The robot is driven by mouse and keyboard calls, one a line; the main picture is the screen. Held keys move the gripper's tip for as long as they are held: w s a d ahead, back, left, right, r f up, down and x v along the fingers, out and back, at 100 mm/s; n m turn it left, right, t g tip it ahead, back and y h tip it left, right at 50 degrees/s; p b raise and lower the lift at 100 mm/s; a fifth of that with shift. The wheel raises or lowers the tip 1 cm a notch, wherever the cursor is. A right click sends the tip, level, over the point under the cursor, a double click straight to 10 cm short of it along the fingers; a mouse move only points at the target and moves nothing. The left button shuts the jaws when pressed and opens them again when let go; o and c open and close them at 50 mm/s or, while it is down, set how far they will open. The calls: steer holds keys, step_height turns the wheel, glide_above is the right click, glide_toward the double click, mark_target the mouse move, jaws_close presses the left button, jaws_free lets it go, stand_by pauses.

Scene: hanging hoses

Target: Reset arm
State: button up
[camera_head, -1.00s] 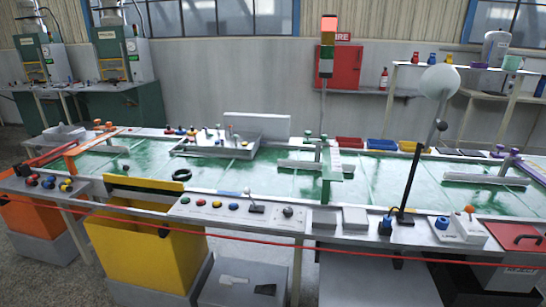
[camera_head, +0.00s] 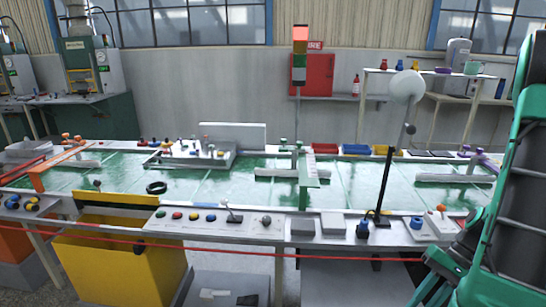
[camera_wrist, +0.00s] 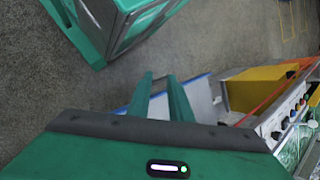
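My gripper (camera_wrist: 160,75) shows in the wrist view with two green fingers. There is a gap between the fingertips, and nothing is held in it. Its fingers are over grey floor beside the bench. My green arm (camera_head: 500,190) rises along the right edge of the head view and hides the right end of the bench there.
Grey floor (camera_wrist: 225,40) looks clear in the wrist view.

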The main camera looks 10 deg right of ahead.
steer(key=s+a+r+h, duration=0.2)
steer(key=a+r+h, duration=0.1)
steer(key=r, duration=0.5)
steer(key=s+a+r+n+t+h, duration=0.1)
steer(key=s+a+r+h, duration=0.2)
steer(key=r, duration=0.5)
steer(key=shift+s+r+n+h, duration=0.15)
steer(key=shift+r+n+h, duration=0.15)
steer(key=shift+h, duration=0.1)
steer(key=shift+a, duration=0.1)
steer(key=shift+w+f, duration=0.3)
steer(key=shift+w, duration=0.3)
